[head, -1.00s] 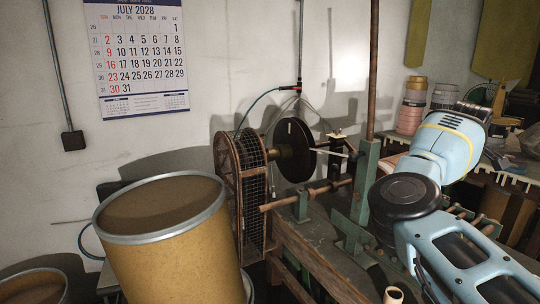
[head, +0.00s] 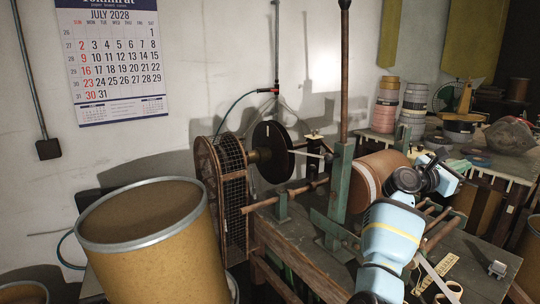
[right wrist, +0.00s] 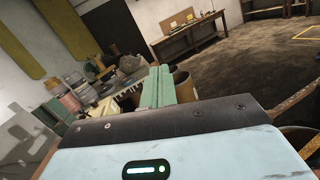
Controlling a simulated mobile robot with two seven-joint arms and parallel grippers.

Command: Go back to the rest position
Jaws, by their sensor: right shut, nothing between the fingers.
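My right arm rises from the bottom of the head view, its blue wrist folded over the right side of the workbench. The right gripper (head: 446,176) is there, pointing away from me, its fingers hard to make out. In the right wrist view the two green fingers (right wrist: 157,86) stand side by side, shut with nothing between them. My left gripper is in neither view. The winding machine, with a black disc (head: 272,152) and a caged wheel (head: 222,190), stands left of my arm. A brown roll (head: 376,180) sits beside its green post (head: 340,185), partly behind my wrist.
A large cardboard drum (head: 150,245) stands at the front left. Stacks of tape rolls (head: 413,105) and a side table (head: 495,172) are at the back right. The workbench top (head: 320,258) carries rollers, a small tape roll and other small items close to my arm.

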